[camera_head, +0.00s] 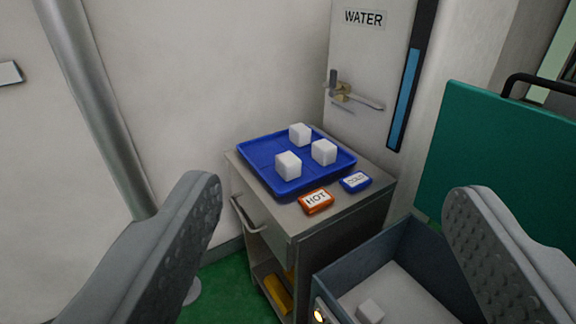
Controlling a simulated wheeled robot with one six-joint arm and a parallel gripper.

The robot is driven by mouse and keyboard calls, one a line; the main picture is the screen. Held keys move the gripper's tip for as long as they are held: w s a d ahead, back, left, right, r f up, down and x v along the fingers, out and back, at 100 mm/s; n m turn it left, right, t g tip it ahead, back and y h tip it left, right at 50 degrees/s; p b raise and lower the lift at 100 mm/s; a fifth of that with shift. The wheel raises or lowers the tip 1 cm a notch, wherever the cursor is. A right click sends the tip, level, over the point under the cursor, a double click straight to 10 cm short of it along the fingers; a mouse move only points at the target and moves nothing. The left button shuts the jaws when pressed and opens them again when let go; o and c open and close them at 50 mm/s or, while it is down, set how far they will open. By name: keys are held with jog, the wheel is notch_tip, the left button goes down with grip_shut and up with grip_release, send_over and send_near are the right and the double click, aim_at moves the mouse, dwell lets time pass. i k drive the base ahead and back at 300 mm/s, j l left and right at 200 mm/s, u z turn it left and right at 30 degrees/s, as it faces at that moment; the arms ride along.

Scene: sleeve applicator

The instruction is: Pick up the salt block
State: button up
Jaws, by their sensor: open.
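Three white blocks sit apart on a blue tray (262,150) on top of a grey cabinet: a back block (300,134), a right block (324,151) and a front block (288,165). Another white block (370,311) lies in an open grey-blue bin (345,262) at the lower right. I cannot tell from their look which of them is salt. My gripper (335,200) is open, with its two grey textured fingers wide apart in the foreground. Nothing is between the fingers close up; the cabinet and tray are farther away beyond them.
An orange HOT pack (316,201) and a blue COLD pack (355,181) lie before the tray on the cabinet (268,222). A panel marked WATER (363,18) with a tap stands behind. A green case (490,150) stands right; a pipe (95,110) runs left.

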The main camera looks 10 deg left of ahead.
aim_at(289, 167)
jog(key=i+j, duration=0.25)
jog(key=j, duration=0.15)
jog(key=i+j, duration=0.25)
jog(key=j, duration=0.15)
jog(key=i+j, duration=0.2)
jog(key=j, duration=0.2)
